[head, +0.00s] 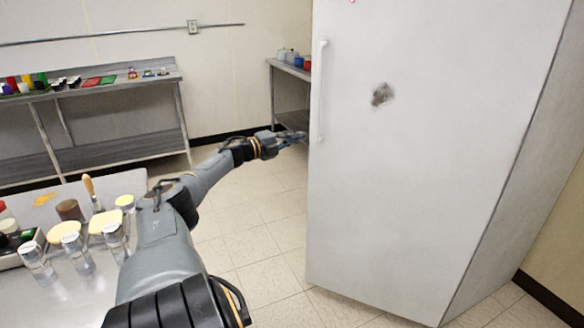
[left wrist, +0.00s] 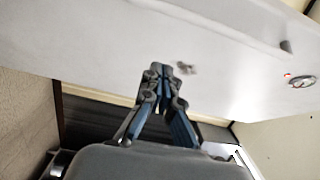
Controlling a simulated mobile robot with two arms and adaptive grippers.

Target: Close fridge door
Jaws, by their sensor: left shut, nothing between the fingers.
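The tall white fridge door (head: 420,170) fills the right of the head view, with a vertical white handle (head: 320,92) along its left edge and a dark smudge on its face. I see no gap between door and body from here. My left gripper (head: 300,137) is shut and empty, at the door's left edge beside the lower end of the handle. In the left wrist view the closed fingertips (left wrist: 160,72) lie in front of the white door surface (left wrist: 120,35); whether they touch it I cannot tell. My right gripper is out of view.
A metal table (head: 85,300) with jars and containers stands at the near left. A shelf bench (head: 100,150) with coloured items lines the back wall. Another small bench (head: 290,68) with pots stands behind the fridge's left edge. The tiled floor between is clear.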

